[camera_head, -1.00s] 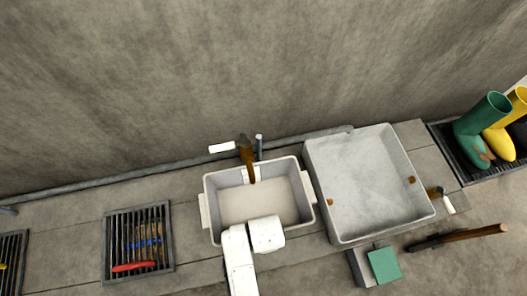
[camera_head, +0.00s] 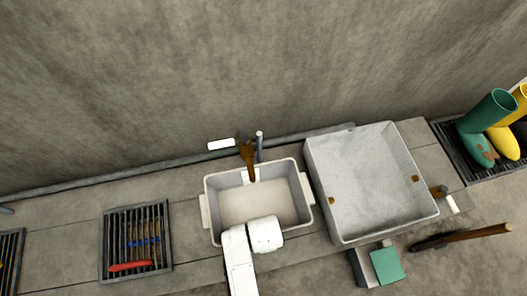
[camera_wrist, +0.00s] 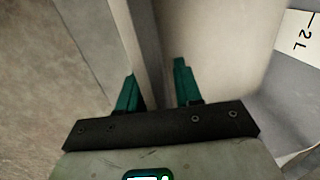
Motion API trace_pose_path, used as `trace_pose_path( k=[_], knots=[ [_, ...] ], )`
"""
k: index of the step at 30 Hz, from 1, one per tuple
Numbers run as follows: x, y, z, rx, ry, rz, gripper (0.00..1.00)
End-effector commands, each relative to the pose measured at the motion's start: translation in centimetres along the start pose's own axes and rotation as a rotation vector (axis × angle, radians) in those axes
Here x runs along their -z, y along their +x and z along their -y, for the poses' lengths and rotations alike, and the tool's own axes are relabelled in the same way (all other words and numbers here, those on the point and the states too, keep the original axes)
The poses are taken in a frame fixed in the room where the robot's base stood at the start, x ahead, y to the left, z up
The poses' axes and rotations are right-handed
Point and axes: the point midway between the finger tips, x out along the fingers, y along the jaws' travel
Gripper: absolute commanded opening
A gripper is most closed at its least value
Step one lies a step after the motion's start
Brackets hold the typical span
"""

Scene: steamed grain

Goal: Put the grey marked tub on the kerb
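The grey tub (camera_head: 307,188) is a pale rectangular basin with side handles, left of a larger grey basin. Its white label (camera_wrist: 298,32) reads "2 L" in the wrist view; a label also shows on its far inner wall in the head view. My gripper (camera_wrist: 155,92) has its two green fingers apart, one on each side of the tub's wall. A gap shows between the wall and the inner finger. In the head view my white wrist covers the fingers and part of the tub's near rim. The tub stands on a grey stone ledge (camera_head: 80,215), possibly the kerb.
The large grey basin (camera_head: 360,185) stands close at the right. A grate (camera_head: 107,240) holding tools is left; boots (camera_head: 487,125) stand far right.

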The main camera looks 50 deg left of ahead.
Motion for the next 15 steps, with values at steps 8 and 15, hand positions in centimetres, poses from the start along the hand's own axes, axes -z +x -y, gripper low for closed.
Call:
trace_pose_path(
  k=[8, 15],
  knots=[
    [0.0, -0.9, 0.1, 0.001, 0.000, 0.000, 0.34],
    [0.0, -5.4, 0.1, 0.001, 0.001, 0.000, 0.34]
  ],
)
